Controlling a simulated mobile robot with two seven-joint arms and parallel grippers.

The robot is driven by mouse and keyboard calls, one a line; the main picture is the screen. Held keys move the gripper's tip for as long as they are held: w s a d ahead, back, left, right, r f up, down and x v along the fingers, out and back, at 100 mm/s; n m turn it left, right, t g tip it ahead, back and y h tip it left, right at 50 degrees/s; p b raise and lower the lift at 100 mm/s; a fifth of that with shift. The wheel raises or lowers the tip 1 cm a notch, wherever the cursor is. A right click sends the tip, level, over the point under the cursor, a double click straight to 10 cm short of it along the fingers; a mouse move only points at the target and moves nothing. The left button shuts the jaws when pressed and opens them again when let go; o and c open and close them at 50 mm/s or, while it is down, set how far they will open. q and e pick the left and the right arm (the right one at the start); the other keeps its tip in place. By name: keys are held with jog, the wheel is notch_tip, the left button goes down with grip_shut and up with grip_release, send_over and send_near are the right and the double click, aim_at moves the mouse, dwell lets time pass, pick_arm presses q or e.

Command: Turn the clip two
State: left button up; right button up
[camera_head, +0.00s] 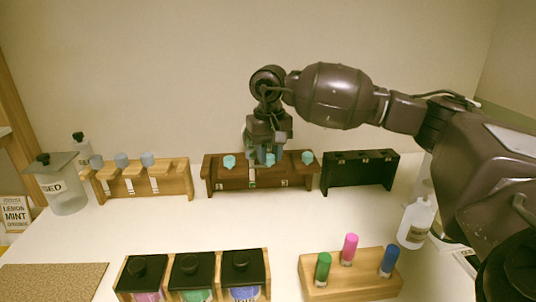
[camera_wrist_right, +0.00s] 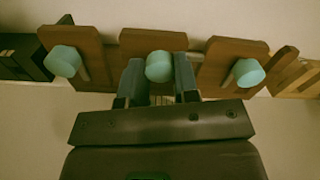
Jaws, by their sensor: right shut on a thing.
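A dark brown wooden rack (camera_head: 213,183) stands at the back middle of the table and bears three teal-capped clips in a row. The middle clip (camera_head: 269,159) is between the fingers of my right gripper (camera_head: 262,151), which points down from above. In the wrist view the fingers of my right gripper (camera_wrist_right: 158,82) are shut on both sides of the middle teal cap (camera_wrist_right: 159,66). The two outer clips stand free, one at the left (camera_head: 229,161) and one at the right (camera_head: 307,157). The middle clip's lower part is mostly hidden. My left gripper is not in view.
A light wooden rack (camera_head: 173,185) with blue-grey clips stands left, a black rack (camera_head: 360,177) right. In front are black-lidded jars (camera_head: 190,267) and a wooden block (camera_head: 350,286) with coloured vials. A white bottle (camera_head: 416,222) stands near my right arm. The table's middle is clear.

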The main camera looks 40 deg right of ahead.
aim_at(269, 155)
jog(key=shift+r, duration=0.1)
dwell(0.3)
jog(key=o, duration=0.9)
notch_tip(269, 155, up, 11)
jog(key=shift+f+p, duration=0.15)
jog(key=shift+p, duration=0.2)
